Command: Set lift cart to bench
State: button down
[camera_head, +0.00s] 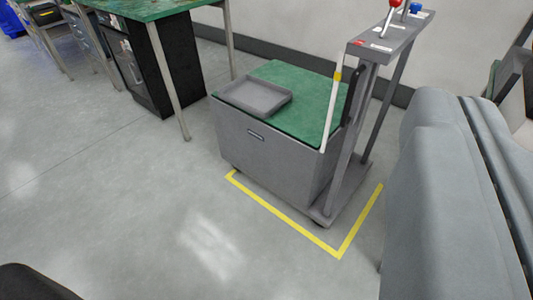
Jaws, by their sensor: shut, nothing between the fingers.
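The lift cart (268,160) stands right of centre, a grey box body with a green top (305,88). A shallow grey tray (254,97) sits on the left part of that top. At the cart's right, grey posts carry a sloped panel (388,38) with a red-knobbed lever (396,4) and a blue-knobbed one (415,8). A white upright rod (331,110) with a yellow band stands by the posts. The green-topped bench (150,8) is at the upper left; the cart's top looks lower than it. My gripper is not recognisable in view.
Yellow floor tape (290,215) runs around the cart's near side. A black drawer cabinet (150,62) stands under the bench. A large grey form fills the right edge, probably part of my own body. The grey floor (130,200) at left and front is clear.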

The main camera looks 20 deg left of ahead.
aim_at(348, 101)
jog(key=c, duration=2.1)
grip_release()
jog(key=o, duration=0.7)
jog(key=shift+c, duration=0.2)
jog(key=w+a+f, duration=0.1)
jog(key=w+f, duration=0.4)
jog(key=w, duration=0.5)
jog(key=w+a+f, duration=0.2)
jog(key=w+f, duration=0.3)
jog(key=w, duration=0.5)
jog(key=w+a+f+m+h, duration=0.1)
jog(key=w+f, duration=0.5)
jog(key=f, duration=0.3)
jog(key=w+a+f+h, duration=0.1)
jog(key=w+f, duration=0.5)
jog(key=f, duration=0.4)
jog(key=w, duration=0.6)
jog(key=w+d, duration=0.1)
jog(key=w, duration=0.5)
jog(key=w+d, duration=0.1)
jog(key=w, duration=0.4)
jog(key=shift+w, duration=0.4)
grip_shut()
